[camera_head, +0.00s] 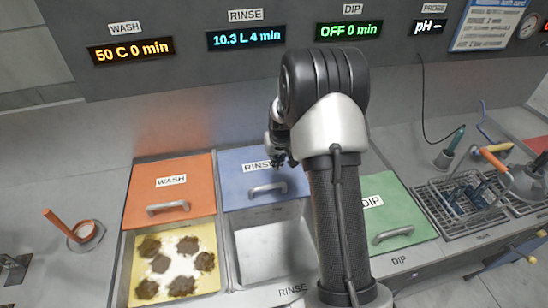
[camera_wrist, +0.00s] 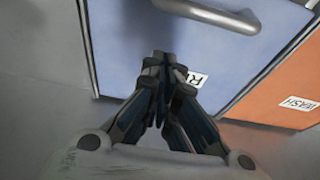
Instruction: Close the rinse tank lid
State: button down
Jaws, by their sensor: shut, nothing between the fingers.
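The blue rinse lid (camera_head: 240,164) sits toward the back of its tank, with its grey metal handle (camera_head: 268,188) near its front edge. In front of it, the rinse tank (camera_head: 275,250) is open and its grey inside shows. My gripper (camera_head: 282,163) is at the lid's back right, behind the handle and partly hidden by my arm. In the wrist view, my gripper's shut, empty fingers (camera_wrist: 160,58) point over the blue lid (camera_wrist: 125,45) beside the RINSE label, which they partly cover. The handle (camera_wrist: 215,14) is beyond the fingertips. I cannot tell whether the fingers touch the lid.
The orange wash lid (camera_head: 170,188) is left of the rinse lid, above an open tank of brown pieces in white foam (camera_head: 175,258). The green dip lid (camera_head: 394,208) is on the right, partly behind my arm. A panel with displays (camera_head: 245,38) stands behind.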

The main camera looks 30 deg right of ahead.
jog(key=b, duration=0.1)
send_over(274, 175)
jog(key=s, duration=0.2)
jog(key=f, duration=0.6)
jog(key=shift+w+a, duration=0.1)
jog(key=shift+a, duration=0.25)
jog(key=s, duration=0.2)
jog(key=s+a+r, duration=0.1)
jog(key=shift+b, duration=0.35)
jog(key=shift+s, duration=0.3)
